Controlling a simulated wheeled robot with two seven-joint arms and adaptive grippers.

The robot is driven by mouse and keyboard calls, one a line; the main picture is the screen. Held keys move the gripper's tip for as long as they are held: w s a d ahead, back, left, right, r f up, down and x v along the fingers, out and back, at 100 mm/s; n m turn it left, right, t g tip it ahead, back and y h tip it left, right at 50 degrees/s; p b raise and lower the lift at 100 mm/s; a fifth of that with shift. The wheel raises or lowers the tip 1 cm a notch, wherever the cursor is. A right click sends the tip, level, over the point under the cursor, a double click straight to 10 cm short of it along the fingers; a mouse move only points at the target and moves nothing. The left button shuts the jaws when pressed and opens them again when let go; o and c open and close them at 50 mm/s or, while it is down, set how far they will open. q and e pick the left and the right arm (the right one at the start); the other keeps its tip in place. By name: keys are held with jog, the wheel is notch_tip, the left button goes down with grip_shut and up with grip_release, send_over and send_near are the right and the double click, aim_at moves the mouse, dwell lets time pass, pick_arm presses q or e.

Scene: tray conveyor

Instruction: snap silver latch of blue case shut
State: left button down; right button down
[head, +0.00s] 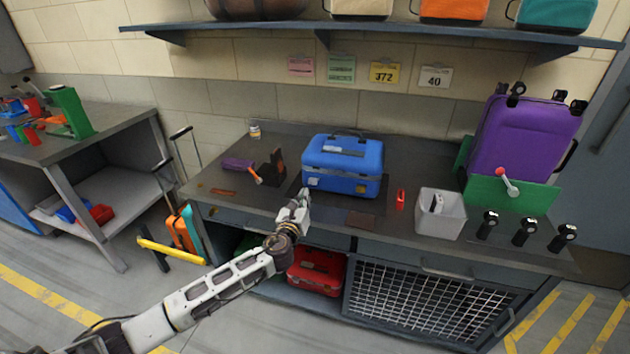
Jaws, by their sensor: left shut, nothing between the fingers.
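The blue case (346,186) stands upright on the dark workbench, with its lid down and a dark handle on top. My left gripper (304,193) is shut and empty, its tips close to the lower left part of the case's front. I cannot tell whether the tips touch the case. The silver latch cannot be made out clearly; the gripper may cover it. My right gripper is not in view.
The workbench (282,202) also bears a white bin (440,215), a small red item (400,197), a purple tool (238,166) and several black knobs. A purple suitcase (525,137) stands at the right. A shelf (400,32) hangs above.

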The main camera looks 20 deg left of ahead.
aim_at(314, 181)
pick_arm(q)
jog(key=shift+m, duration=1.2)
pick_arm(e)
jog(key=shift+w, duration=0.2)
pick_arm(q)
jog(key=shift+f, duration=0.1)
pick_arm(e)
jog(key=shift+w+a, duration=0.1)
